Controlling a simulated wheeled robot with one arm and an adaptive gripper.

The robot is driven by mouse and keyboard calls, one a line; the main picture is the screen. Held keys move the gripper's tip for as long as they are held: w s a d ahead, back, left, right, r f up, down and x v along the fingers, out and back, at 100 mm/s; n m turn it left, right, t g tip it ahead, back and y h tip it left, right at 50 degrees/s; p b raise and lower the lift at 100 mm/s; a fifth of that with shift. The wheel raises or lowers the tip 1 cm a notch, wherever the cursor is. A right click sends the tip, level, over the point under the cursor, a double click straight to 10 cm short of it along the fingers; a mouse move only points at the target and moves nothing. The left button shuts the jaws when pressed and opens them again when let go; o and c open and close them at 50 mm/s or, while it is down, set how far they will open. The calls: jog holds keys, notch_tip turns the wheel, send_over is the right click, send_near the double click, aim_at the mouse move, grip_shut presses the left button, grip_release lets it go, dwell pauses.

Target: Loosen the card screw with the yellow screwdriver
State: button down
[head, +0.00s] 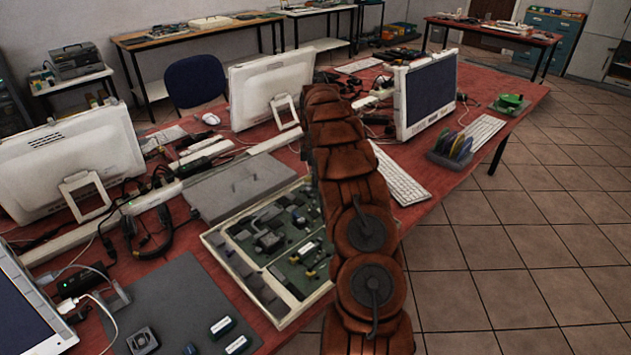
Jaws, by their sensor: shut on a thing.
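An open, pale computer case (226,271) lies on the red table, with green circuit boards (290,237) and dark parts inside. My brown arm runs up the middle of the head view and covers the right side of the case. Small yellow bits (311,274) show on the boards near the arm; I cannot tell what they are. I cannot make out the card screw or the yellow screwdriver. My gripper is not visible, hidden behind my arm or out of frame.
A dark mat (185,300) with small blue boxes and a fan lies left of the case. A grey panel (240,186) lies behind it. Monitors (268,88), cables, a headset (148,232) and keyboards (402,180) crowd the red table. Tiled floor (530,240) is open at right.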

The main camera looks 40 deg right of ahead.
jog(key=shift+n+b, duration=0.3)
jog(key=shift+n, duration=0.7)
jog(key=shift+w+n+b, duration=0.15)
jog(key=shift+n+b, duration=0.75)
jog(key=shift+n, duration=1.6)
jog(key=shift+r+p, duration=0.85)
jog(key=shift+r, duration=2.65)
